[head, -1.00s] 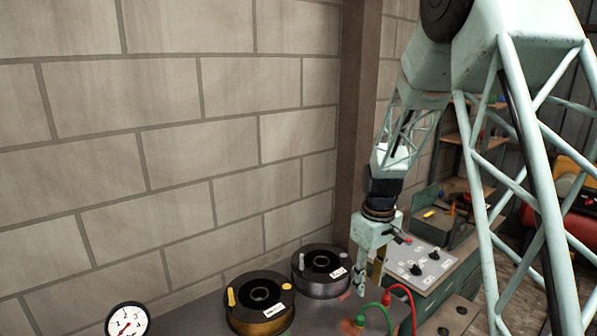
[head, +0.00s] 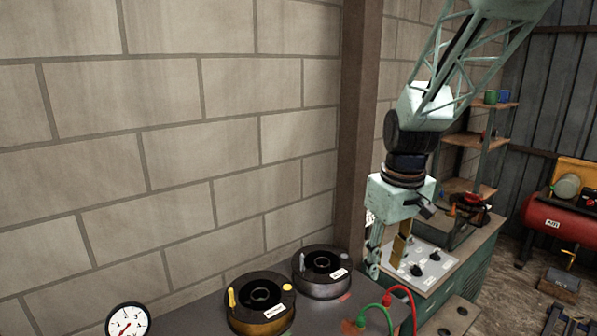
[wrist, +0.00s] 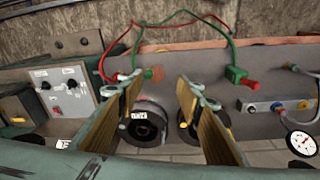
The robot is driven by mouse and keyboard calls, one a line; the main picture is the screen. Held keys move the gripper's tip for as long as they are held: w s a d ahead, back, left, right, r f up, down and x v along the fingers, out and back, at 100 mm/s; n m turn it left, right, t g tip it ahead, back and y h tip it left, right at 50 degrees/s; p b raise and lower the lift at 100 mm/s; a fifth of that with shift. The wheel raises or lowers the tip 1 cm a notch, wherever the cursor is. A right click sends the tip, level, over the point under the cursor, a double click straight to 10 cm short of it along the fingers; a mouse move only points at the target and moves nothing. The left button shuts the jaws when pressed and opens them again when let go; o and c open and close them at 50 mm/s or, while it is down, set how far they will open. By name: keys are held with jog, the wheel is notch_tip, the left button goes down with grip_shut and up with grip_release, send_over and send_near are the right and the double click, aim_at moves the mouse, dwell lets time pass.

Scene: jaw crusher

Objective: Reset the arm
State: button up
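My arm is pale green lattice work and comes down from the upper right in the head view. My gripper (head: 387,262) hangs below its black wrist collar, fingers pointing down, in front of the grey control panel. In the wrist view my gripper (wrist: 158,88) has its two tan-padded fingers spread well apart. Nothing is held between them. Beyond and between the fingers lie the bench and two dark spools.
Two spools (head: 261,303) (head: 321,272) and a dial gauge (head: 128,320) are on the bench by the block wall. Red and green cables (wrist: 200,18) loop over the bench. A control panel (head: 422,266), a shelf (head: 468,141) and a red tank (head: 556,222) are at the right.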

jog(key=s+r+m+t, duration=0.1)
jog(key=s+r, duration=0.3)
jog(key=s, duration=0.8)
jog(key=s+r+m, duration=0.2)
jog(key=s+r, duration=0.3)
jog(key=s, duration=0.6)
jog(key=s+r+m+t, duration=0.1)
jog(key=s+r, duration=0.3)
jog(key=s, duration=0.8)
jog(key=shift+s+r+m+t, duration=0.3)
jog(key=shift+r+m, duration=0.1)
dwell(0.9)
